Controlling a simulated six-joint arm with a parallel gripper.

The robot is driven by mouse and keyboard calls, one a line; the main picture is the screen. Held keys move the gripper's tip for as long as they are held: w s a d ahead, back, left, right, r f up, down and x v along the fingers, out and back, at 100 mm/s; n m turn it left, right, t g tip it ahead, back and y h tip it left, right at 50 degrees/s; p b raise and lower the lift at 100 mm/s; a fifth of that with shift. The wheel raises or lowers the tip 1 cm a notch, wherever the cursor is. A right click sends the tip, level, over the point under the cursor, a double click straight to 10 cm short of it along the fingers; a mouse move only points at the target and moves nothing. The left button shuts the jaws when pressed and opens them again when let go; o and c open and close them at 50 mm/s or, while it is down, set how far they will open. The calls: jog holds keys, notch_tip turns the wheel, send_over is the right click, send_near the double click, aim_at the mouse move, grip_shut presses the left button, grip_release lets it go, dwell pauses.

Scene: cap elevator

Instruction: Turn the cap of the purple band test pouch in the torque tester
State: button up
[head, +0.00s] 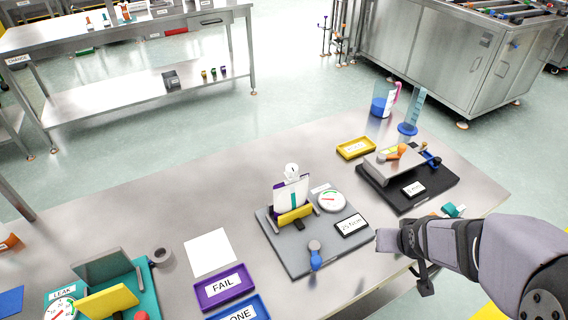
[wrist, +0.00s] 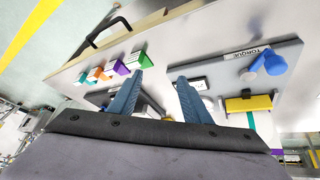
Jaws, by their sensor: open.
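The torque tester is a grey plate (head: 282,243) in the middle of the bench, with a yellow clamp (head: 295,215), a round gauge (head: 331,202) and a blue-knobbed lever (head: 315,258). A white pouch (head: 285,196) with a purple edge and a teal stripe stands upright in the clamp. Its pale cap (head: 291,170) is on top. In the wrist view the clamp (wrist: 249,103) and blue knob (wrist: 276,64) are on the right; the cap is not clear there. My gripper (wrist: 160,78) is open and empty, its blue fingers apart. It is right of the tester, not touching the pouch.
A purple FAIL tray (head: 225,288) and a blue tray (head: 238,311) lie left of the tester. A black-based device (head: 408,190), a yellow tray (head: 356,148) and a blue-filled jug (head: 381,103) stand to the right. Several coloured pieces (wrist: 120,66) line the bench edge near my fingers.

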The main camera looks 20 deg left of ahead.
aim_at(295, 172)
jog(key=w+a+r+n+t+y+b, duration=0.1)
jog(key=w+a+r+n+t+y, duration=0.15)
jog(key=w+a, duration=0.35)
jog(key=w+a+r+n+t+y+b, duration=0.1)
jog(key=w+a+r+t+y, duration=0.2)
jog(key=w+a, duration=0.35)
jog(key=s+a+r+n+y+b, duration=0.1)
jog(key=a+r+n+y, duration=0.1)
jog(key=a+r+y, duration=0.3)
jog(key=s+a+n+y+b, duration=0.1)
jog(key=a+n+y, duration=0.1)
jog(key=a, duration=0.4)
jog(key=shift+n+g+y, duration=0.35)
jog(key=shift+n+y, duration=0.1)
jog(key=shift+y, duration=0.4)
jog(key=s+a+f+b, duration=0.1)
jog(key=s+a+f, duration=0.1)
jog(key=s+f, duration=0.1)
jog(key=shift+s+a+b, duration=0.1)
jog(key=shift+a+b, duration=0.1)
jog(key=shift+b, duration=0.2)
jog(key=shift+p+x, duration=0.35)
jog(key=shift+x, duration=0.55)
jog(key=shift+p+x, duration=0.7)
jog(key=shift+x, duration=2.2)
jog(key=shift+d+r, duration=0.1)
jog(key=c, duration=1.1)
jog(key=shift+o, duration=0.2)
